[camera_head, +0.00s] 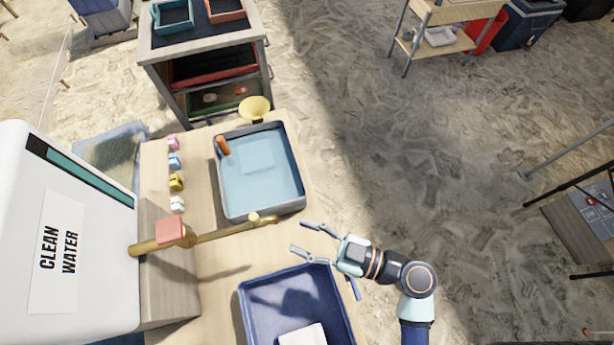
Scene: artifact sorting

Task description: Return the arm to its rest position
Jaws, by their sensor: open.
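My gripper (306,238) is open and empty, with its two fingers spread and pointing left. It hangs near the right edge of the wooden table (210,262), between the water-filled grey tray (300,165) and the dark blue tray (249,300). Its fingertips are to the right of the brass tap's spout (262,219), apart from it in the picture. My arm reaches in from the lower right. How high the fingers are above the table cannot be told.
A white clean water tank (95,285) with the brass tap stands at left. An orange object (223,146) lies at the grey tray's left edge. Several small coloured pieces (176,183) line the table. The blue tray holds a white block (303,336). Sandy floor (420,170) at right is open.

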